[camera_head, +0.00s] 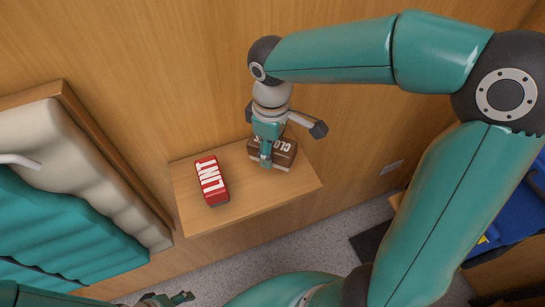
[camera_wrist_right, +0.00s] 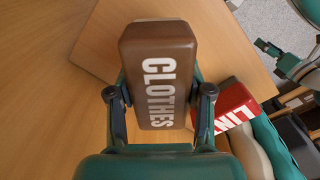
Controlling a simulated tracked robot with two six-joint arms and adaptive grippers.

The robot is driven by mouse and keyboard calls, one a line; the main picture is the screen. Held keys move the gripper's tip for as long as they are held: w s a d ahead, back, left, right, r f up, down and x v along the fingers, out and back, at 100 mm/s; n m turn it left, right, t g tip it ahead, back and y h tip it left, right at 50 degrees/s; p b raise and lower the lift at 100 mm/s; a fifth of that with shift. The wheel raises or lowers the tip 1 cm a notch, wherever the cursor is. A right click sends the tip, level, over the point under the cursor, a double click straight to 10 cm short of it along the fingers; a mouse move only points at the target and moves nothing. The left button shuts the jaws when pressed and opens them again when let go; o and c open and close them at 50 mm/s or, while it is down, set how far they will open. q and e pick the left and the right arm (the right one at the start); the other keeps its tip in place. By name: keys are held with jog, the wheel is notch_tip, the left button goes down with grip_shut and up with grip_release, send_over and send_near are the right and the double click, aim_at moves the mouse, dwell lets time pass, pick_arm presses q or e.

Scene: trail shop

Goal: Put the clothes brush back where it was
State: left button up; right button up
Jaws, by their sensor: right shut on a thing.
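The clothes brush (camera_head: 286,150) is a brown block with pale bristles and white "CLOTHES" lettering. In the head view it is at the back right of the small wooden shelf (camera_head: 245,208). My right gripper (camera_head: 267,152) reaches down over it and partly hides it. In the right wrist view the brush (camera_wrist_right: 158,72) sits between the two fingers of my right gripper (camera_wrist_right: 160,95), which are shut on its sides. I cannot tell whether the brush touches the shelf. My left gripper (camera_head: 172,299) shows only partly at the bottom edge of the head view.
A red brush marked "LINT" (camera_head: 212,181) lies on the shelf, left of the clothes brush, with bare wood between them. A wood-framed panel with cream and teal padded items (camera_head: 75,215) is at the left. The wooden wall (camera_head: 180,70) rises behind the shelf.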

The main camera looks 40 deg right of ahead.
notch_tip(320, 180, down, 4)
jog(key=shift+f, duration=0.15)
jog(key=o, duration=1)
notch_tip(320, 180, up, 12)
jog(key=shift+r, duration=0.1)
dwell(0.5)
